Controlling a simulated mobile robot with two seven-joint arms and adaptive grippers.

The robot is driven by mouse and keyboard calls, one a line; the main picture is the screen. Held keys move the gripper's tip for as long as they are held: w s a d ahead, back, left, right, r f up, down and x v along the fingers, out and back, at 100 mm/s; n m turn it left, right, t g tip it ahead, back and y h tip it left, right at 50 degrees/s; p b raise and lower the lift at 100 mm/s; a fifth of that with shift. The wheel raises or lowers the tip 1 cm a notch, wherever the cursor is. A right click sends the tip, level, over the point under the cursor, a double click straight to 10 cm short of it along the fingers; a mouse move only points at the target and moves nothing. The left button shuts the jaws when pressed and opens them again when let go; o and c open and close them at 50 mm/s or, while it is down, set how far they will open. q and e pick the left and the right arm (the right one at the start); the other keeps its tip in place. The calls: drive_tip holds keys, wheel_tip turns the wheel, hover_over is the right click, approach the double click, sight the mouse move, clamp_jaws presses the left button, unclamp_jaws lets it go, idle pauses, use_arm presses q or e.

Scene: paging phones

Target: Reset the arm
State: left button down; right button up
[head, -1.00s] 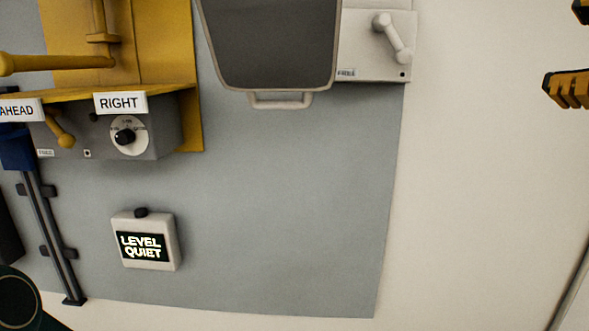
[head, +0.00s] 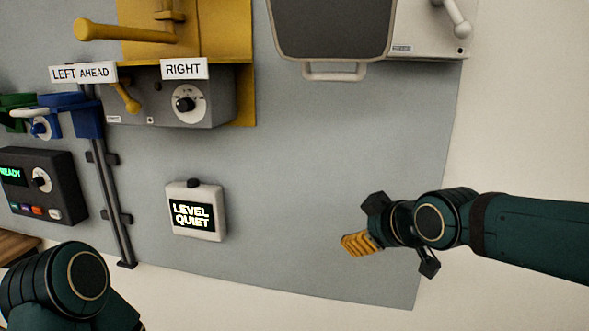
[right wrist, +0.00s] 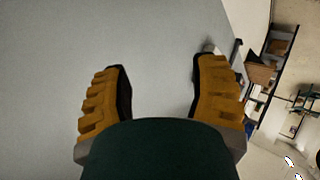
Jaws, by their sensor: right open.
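My right gripper (head: 362,241) reaches in from the right in front of the grey wall panel (head: 310,160). Its orange ribbed finger points left, to the right of and a little below the LEVEL QUIET box. In the right wrist view the gripper (right wrist: 160,68) is open and empty, its two ribbed fingers wide apart with plain grey surface between them. Part of my left arm (head: 75,285) shows at the bottom left; its gripper is out of view.
The LEVEL QUIET box (head: 196,212) is on the panel. Upper left are a grey dial box (head: 217,98) under a RIGHT sign (head: 184,69) and a yellow handle (head: 120,31). A dark READY unit (head: 62,183) sits far left. The lower middle panel is bare.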

wheel_tip(320, 180, down, 30)
drive_tip(key=s+a+m+g+b, duration=0.2)
drive_tip(key=m+g+b, duration=0.15)
drive_tip(key=m, duration=0.25)
drive_tip(key=s+f+m+g, duration=0.2)
drive_tip(key=s+f+m, duration=0.1)
drive_tip(key=s+f, duration=0.5)
drive_tip(key=s+f+m+g+b, duration=0.1)
drive_tip(key=s+f+m+g, duration=0.2)
drive_tip(key=s+f, duration=0.5)
wheel_tip(320, 180, down, 6)
drive_tip(key=shift+a+f+m+h, duration=0.1)
drive_tip(key=shift+a+m+h, duration=0.2)
drive_tip(key=shift+a+m, duration=0.2)
drive_tip(key=shift+c, duration=1.2)
